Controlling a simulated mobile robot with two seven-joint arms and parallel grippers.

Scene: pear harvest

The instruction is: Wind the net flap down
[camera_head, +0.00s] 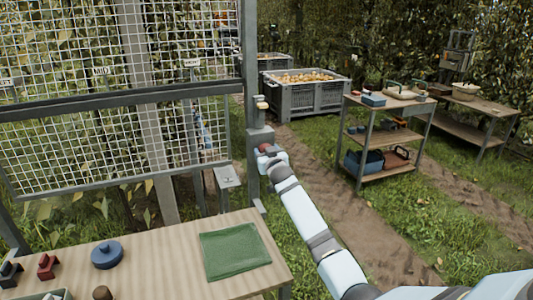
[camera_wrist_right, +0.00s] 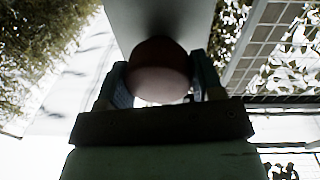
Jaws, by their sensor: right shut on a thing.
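The net flap (camera_head: 120,186) is a white mesh panel in a grey frame at the left of the head view. Its bottom bar hangs a little beyond the wooden table's far edge. A grey post (camera_head: 249,60) stands at its right side, with a grey box (camera_head: 262,137) on it. My right gripper (camera_head: 266,151) is beside the post, below that box, shut on a red round knob (camera_head: 265,147). In the right wrist view, the knob (camera_wrist_right: 159,72) sits between both fingers, dark and backlit. What the knob is fixed to is mostly hidden. My left gripper is out of view.
A wooden table (camera_head: 185,255) in front holds a green cloth (camera_head: 234,252), a blue round lid (camera_head: 107,254) and small red and black items. A shelf cart (camera_head: 388,100) stands right, a grey crate of pears (camera_head: 305,97) behind. A dirt path runs between.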

